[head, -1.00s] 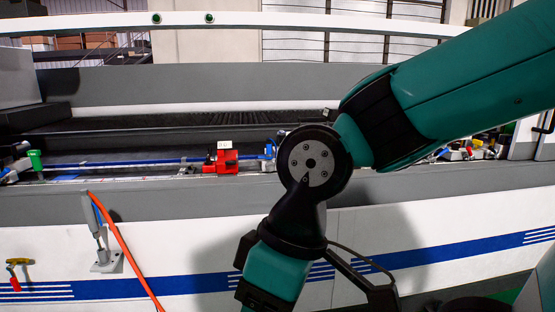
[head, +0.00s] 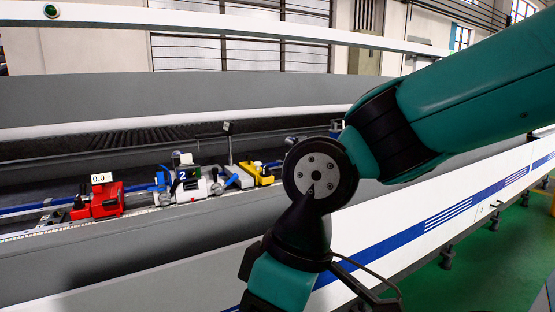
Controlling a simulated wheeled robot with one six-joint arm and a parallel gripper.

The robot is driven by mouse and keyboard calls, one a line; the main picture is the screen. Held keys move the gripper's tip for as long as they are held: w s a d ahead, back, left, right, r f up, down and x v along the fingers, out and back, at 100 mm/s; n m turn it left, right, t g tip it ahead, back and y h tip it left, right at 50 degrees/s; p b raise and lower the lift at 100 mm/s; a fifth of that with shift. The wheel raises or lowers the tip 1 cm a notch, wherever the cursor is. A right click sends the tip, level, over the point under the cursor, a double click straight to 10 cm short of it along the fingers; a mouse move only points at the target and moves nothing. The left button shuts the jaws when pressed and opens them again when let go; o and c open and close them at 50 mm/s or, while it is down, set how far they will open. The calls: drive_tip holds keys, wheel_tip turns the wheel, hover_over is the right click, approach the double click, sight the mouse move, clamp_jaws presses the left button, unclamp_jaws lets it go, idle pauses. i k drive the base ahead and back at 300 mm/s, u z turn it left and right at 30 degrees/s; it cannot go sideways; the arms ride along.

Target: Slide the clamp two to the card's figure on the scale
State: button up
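Clamp two (head: 204,189), a white and grey block with a dark label reading "2", sits on the machine's rail in the head view, left of my arm. A small pale card (head: 183,158) stands above it; I cannot read a figure there. To its left is a red clamp (head: 97,202) with a white card (head: 102,178) reading "0.0". A pale scale strip (head: 45,230) with fine marks runs along the front of the rail; its figures are too small to read.
A yellow clamp (head: 257,173) sits right of clamp two, close to my arm in the picture. A thin post with a dark head (head: 228,130) rises behind. The white machine front (head: 400,245) slopes away to the right, with open green floor (head: 490,255) beyond.

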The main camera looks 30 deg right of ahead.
sight(196, 188)
drive_tip(key=z, duration=0.5)
drive_tip(key=i, duration=1.35)
drive_tip(key=u, duration=0.4)
